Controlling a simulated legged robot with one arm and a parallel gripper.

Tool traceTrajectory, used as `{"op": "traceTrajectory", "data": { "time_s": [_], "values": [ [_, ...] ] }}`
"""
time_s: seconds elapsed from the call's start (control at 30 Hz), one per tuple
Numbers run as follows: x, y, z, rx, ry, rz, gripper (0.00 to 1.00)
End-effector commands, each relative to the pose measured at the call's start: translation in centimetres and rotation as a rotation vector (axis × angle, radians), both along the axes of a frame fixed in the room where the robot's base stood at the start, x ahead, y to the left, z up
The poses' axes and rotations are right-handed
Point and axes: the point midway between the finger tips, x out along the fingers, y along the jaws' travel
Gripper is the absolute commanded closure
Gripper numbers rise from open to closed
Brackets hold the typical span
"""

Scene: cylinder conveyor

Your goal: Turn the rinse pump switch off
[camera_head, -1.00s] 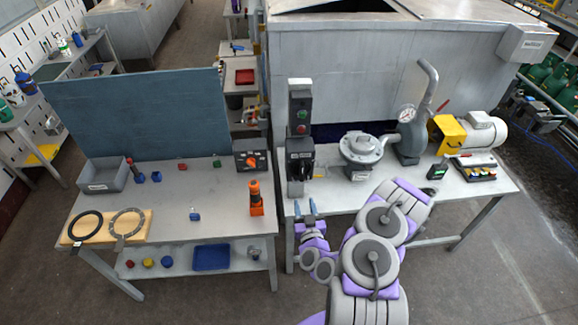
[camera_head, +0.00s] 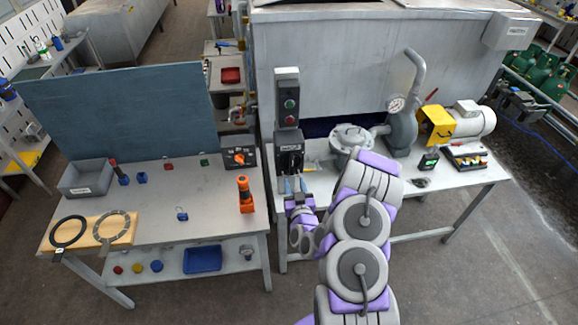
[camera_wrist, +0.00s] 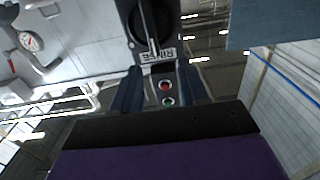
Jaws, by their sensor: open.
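The rinse pump switch (camera_head: 289,158) is a dark box with a black rotary knob, standing at the left end of the right table. In the wrist view, upside down, its round black knob (camera_wrist: 150,22) and thin handle are at the top, above a label reading RINSE (camera_wrist: 160,54). The handle points down the wrist picture, towards the label. My gripper (camera_head: 295,186) is in front of and just below the switch in the head view. Its two blue fingers, apart and empty, also show in the wrist view (camera_wrist: 158,80). I see no contact with the knob.
A grey box with green and red buttons (camera_head: 288,100) stands above the switch. A flanged pump body (camera_head: 352,137), a gauge (camera_head: 396,104) and a yellow-guarded motor (camera_head: 437,126) are to the right. An orange-knobbed selector box (camera_head: 239,155) is on the left table.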

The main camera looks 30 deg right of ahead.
Motion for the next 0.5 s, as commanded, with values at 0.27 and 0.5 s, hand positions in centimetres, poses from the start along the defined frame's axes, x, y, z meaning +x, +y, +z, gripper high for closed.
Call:
{"op": "traceTrajectory", "data": {
  "time_s": [0.27,0.5],
  "values": [
    [2.4,-0.6,0.0,-0.005,-0.008,0.002,0.56],
    [3.4,-0.5,-0.2,-0.008,-0.006,-0.001,0.56]
  ]
}}
